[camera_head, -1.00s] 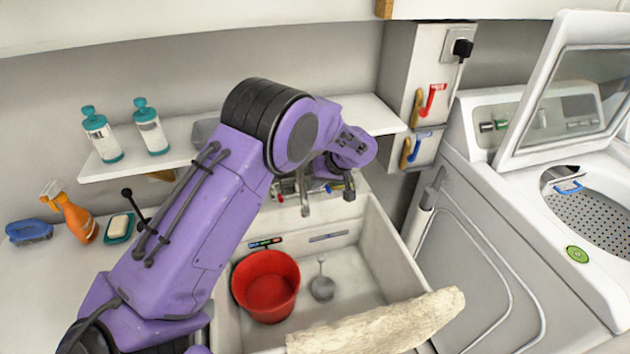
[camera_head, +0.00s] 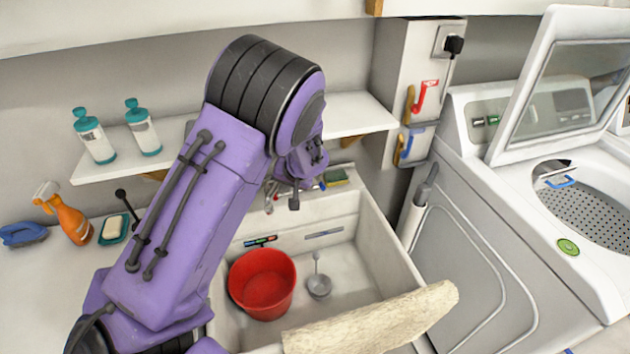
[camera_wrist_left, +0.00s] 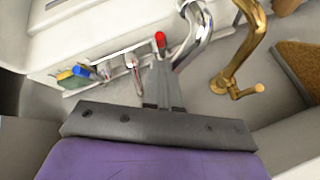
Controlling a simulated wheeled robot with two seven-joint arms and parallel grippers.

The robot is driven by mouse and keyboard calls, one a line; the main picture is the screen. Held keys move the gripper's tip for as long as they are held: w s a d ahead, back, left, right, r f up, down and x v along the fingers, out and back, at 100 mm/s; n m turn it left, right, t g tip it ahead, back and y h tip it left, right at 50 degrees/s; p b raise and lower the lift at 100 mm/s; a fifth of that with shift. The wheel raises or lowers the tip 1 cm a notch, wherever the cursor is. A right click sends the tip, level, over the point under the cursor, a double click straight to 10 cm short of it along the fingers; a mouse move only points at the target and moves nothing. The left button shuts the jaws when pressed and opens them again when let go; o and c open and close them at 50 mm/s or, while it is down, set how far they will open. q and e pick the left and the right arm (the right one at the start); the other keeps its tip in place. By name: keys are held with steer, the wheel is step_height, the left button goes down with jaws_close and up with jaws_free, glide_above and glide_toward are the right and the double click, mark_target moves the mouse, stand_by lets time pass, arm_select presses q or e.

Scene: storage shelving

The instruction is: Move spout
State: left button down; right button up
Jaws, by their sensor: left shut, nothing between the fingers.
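The chrome spout (camera_head: 269,205) of the wall faucet shows partly, just left of my left gripper (camera_head: 294,201) above the sink (camera_head: 388,255). My purple left arm hides some of the faucet. In the left wrist view, the curved chrome spout (camera_wrist_left: 199,38) is right of my shut, empty gripper (camera_wrist_left: 162,62). Whether the fingers touch it is unclear. The faucet's red-tipped handle (camera_wrist_left: 160,38) shows beyond the fingertips, and its blue-tipped handle (camera_wrist_left: 81,71) is at the left. My right gripper is not in view.
A shelf (camera_head: 350,120) runs above the faucet. In the left wrist view, a brass pipe (camera_wrist_left: 240,50) stands at the right.

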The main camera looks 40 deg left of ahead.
arm_select(q)
steer(key=shift+s+a+m, duration=0.15)
steer(key=shift+s+a, duration=0.2)
steer(key=shift+a, duration=0.25)
steer(key=shift+s+a+m, duration=0.15)
steer(key=shift+s+a, duration=0.15)
steer(key=shift+a, duration=0.3)
steer(key=d+f+v, duration=0.1)
steer(key=d+v, duration=0.1)
steer(key=v, duration=1)
steer(key=shift+w+p, duration=0.25)
steer(key=shift+p, duration=0.15)
steer(key=shift+d+r, duration=0.15)
steer(key=shift+d, duration=0.05)
